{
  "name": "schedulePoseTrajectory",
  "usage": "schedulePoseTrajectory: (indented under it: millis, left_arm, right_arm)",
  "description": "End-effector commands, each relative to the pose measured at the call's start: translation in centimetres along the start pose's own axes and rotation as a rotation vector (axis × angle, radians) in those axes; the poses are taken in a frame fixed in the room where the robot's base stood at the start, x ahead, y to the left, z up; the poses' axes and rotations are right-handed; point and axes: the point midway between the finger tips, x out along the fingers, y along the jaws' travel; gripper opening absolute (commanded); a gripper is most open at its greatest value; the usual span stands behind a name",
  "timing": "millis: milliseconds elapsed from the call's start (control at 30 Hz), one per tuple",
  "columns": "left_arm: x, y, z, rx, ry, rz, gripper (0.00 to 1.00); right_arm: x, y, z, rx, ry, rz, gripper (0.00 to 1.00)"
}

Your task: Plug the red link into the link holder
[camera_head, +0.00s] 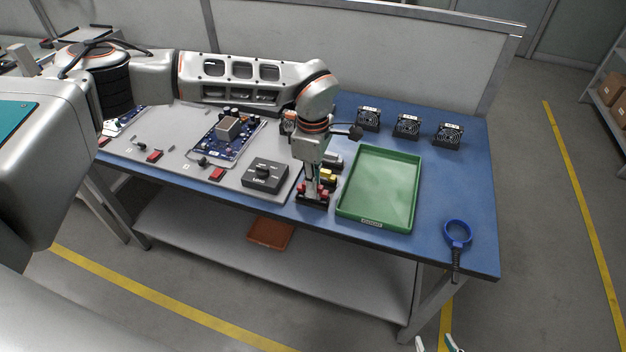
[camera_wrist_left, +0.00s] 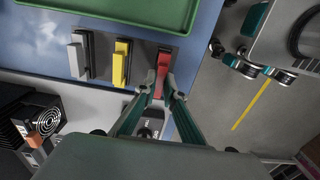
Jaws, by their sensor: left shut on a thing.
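My left gripper (camera_head: 312,192) points down at the front of the table, left of the green tray. In the left wrist view its fingers (camera_wrist_left: 166,92) are shut on the red link (camera_wrist_left: 162,66). The link is at the right-hand slot of the dark link holder (camera_wrist_left: 148,50); I cannot tell whether it is seated. A yellow link (camera_wrist_left: 121,66) and a grey link (camera_wrist_left: 77,58) stand in the holder beside it. In the head view my gripper partly hides the holder and the red link. My right gripper (camera_head: 437,345) shows only its tips, apart and empty, at the bottom edge.
The green tray (camera_head: 348,207) is empty, right of the holder. A dark box with a knob (camera_head: 264,175) stands to the left. Circuit boards (camera_head: 226,136) lie farther left. Several fans (camera_head: 407,127) stand at the back; a blue ring tool (camera_head: 457,235) lies at right.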

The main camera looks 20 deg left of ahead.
Motion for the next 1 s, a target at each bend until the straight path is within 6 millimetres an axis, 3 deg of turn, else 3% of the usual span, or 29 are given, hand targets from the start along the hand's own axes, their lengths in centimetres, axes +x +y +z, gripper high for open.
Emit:
schedulePoseTrajectory:
  millis: [1000]
  left_arm:
    - [0.0, 0.0, 0.03, 0.0, 0.0, 0.0, 0.0]
  right_arm:
    - [-0.17, 0.04, -0.26, -0.001, 0.0, 0.0, 0.4]
